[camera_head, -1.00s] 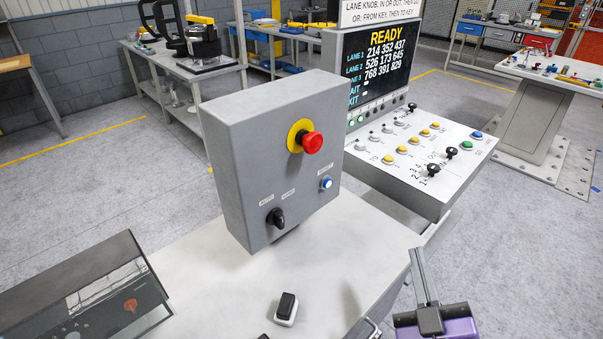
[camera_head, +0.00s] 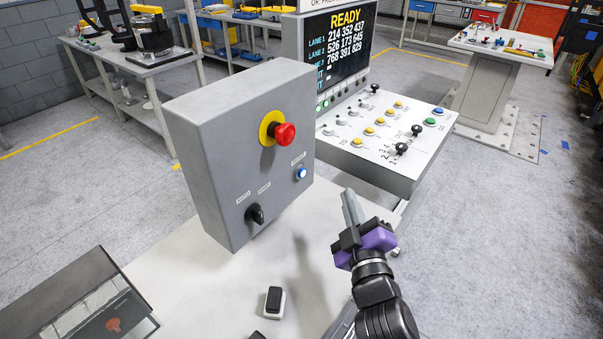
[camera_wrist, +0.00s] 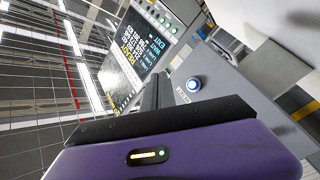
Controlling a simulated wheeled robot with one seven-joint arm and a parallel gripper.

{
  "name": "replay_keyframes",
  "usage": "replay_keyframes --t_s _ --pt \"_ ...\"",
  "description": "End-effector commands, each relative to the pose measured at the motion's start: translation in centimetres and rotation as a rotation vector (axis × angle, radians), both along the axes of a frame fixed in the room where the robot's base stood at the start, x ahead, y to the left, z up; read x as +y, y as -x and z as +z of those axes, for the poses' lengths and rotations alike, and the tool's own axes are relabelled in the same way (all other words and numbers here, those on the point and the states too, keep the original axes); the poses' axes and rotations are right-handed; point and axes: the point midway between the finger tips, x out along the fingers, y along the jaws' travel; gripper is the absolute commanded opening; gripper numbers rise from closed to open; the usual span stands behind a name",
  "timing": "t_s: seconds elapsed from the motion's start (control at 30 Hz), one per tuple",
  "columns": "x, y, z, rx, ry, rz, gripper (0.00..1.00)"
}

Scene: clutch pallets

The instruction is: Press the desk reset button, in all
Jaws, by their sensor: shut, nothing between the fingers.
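The blue lit reset button (camera_head: 301,173) sits on the front face of the grey control box (camera_head: 215,150), low on its right side, under a small label. It also shows in the wrist view (camera_wrist: 194,85), just right of my fingers. My gripper (camera_head: 349,194) is shut and empty. It is to the right of the button and slightly lower in the head view, apart from the box, with its fingers tilted up and to the left. Its purple body fills the bottom of the wrist view.
The box also carries a red mushroom button (camera_head: 284,134) on a yellow ring and a black selector knob (camera_head: 255,214). A black rocker switch (camera_head: 274,301) lies on the desk (camera_head: 215,285). A sloped panel (camera_head: 385,145) with knobs and a READY screen (camera_head: 339,45) stands behind.

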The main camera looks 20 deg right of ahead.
Motion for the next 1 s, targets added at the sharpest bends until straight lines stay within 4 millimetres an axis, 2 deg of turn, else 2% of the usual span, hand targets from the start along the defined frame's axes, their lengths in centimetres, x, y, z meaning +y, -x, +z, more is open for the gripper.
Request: replay_keyframes --t_s 0.6,1.0 --pt "4.3 -5.8 -0.2 -0.002 0.000 0.002 0.00" --pt "5.1 -6.9 0.0 -0.001 0.000 0.001 0.00"
